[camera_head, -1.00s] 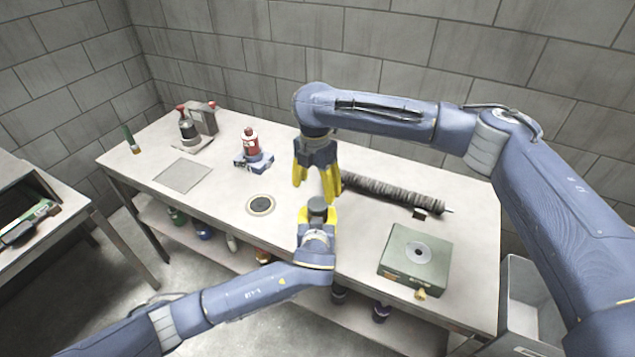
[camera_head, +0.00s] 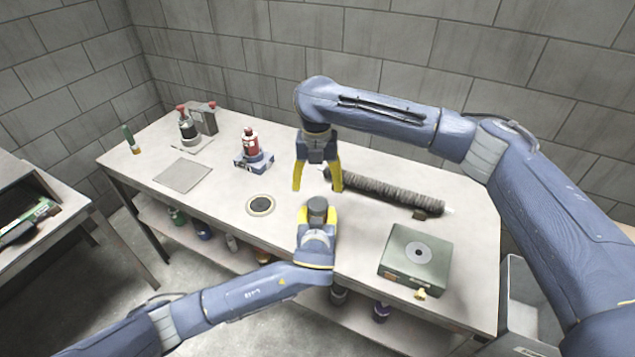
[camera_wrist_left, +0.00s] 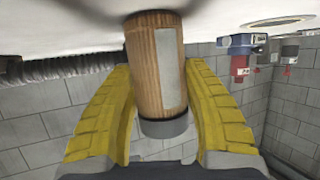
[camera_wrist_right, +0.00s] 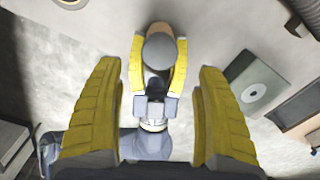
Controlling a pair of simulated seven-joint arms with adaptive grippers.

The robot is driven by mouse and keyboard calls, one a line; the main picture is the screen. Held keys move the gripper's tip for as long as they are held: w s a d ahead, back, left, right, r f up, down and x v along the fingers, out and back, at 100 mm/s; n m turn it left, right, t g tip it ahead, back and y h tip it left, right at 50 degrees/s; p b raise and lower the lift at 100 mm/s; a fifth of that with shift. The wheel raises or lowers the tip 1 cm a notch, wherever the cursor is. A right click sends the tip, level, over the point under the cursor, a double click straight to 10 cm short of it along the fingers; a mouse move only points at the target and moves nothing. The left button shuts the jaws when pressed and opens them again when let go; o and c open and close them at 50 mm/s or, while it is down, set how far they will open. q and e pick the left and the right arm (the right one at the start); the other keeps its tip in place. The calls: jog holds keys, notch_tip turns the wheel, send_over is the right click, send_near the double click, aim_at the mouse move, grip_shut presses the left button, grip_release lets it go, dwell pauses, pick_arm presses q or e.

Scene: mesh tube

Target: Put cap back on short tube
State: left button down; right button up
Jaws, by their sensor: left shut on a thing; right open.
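The short tube (camera_wrist_left: 155,62) is a brown, wood-grained cylinder with a pale label. My left gripper (camera_head: 317,214) is shut on it and holds it upright near the front edge of the table. A grey cap (camera_head: 317,204) sits on its upper end; in the left wrist view the cap (camera_wrist_left: 164,128) shows at the tube's lower end in the picture. I cannot tell how fully it is seated. My right gripper (camera_head: 317,188) is open and empty above the cap, fingers pointing down. The right wrist view shows the cap (camera_wrist_right: 159,50) from above, beyond my open fingers.
A dark ribbed tube (camera_head: 390,193) lies behind to the right. A green box (camera_head: 400,267) with a round disc stands at the front right. A red bottle (camera_head: 250,140) on a blue base, a round disc (camera_head: 261,205) and a grey plate (camera_head: 182,175) are left.

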aim_at(318, 203)
jog(key=shift+f, duration=4)
jog(key=c, duration=1.2)
jog(key=o, duration=1.1)
jog(key=shift+d, duration=0.1)
jog(key=shift+r, duration=2.25)
jog(key=shift+o, duration=0.5)
